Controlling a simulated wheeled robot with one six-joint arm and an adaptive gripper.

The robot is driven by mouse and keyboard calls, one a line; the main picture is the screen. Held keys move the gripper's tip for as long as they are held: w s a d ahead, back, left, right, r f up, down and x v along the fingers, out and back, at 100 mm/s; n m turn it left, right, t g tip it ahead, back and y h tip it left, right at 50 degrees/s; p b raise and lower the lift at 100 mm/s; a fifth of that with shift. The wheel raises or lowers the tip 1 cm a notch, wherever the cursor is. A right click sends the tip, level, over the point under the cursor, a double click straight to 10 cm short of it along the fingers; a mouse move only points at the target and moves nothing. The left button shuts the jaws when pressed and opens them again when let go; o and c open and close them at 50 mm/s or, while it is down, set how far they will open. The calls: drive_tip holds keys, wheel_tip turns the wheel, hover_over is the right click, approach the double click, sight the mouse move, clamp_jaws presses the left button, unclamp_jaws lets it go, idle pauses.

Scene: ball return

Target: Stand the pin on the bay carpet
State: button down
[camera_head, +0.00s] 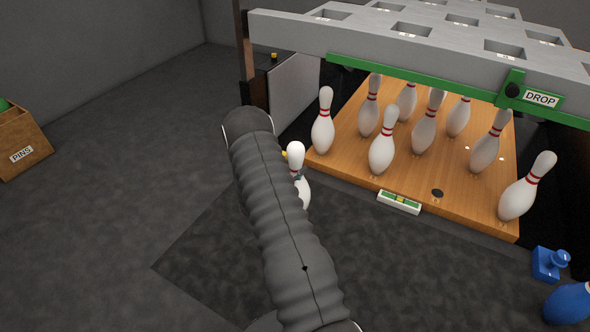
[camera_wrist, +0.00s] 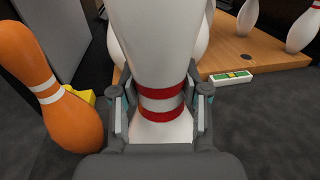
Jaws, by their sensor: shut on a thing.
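A white pin with red neck bands (camera_head: 296,156) is held in my gripper (camera_wrist: 160,105). In the wrist view the gripper's fingers lie on both sides of the held pin's banded neck (camera_wrist: 160,92). In the head view it looks roughly upright, partly behind my dark sleeved arm. Its base and any contact with the floor cannot be made out. A darker carpet patch (camera_head: 200,262) lies in front of the wooden deck, partly under my arm in the picture.
The wooden deck (camera_head: 345,150) holds several white pins under a grey rack (camera_head: 400,45). A green level (camera_head: 399,202) sits at its front edge. An orange pin (camera_wrist: 50,85) and yellow object (camera_wrist: 82,95) stand left of the held pin. Blue objects (camera_head: 548,264) are right; a PINS box (camera_head: 22,140) is left.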

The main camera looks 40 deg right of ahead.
drive_tip(key=shift+w+f+b, duration=0.1)
drive_tip(key=shift+f+b, duration=2.05)
drive_tip(key=shift+f, duration=0.9)
drive_tip(key=c, duration=0.7)
unclamp_jaws()
drive_tip(key=shift+o, duration=1.1)
drive_tip(key=v, duration=1.2)
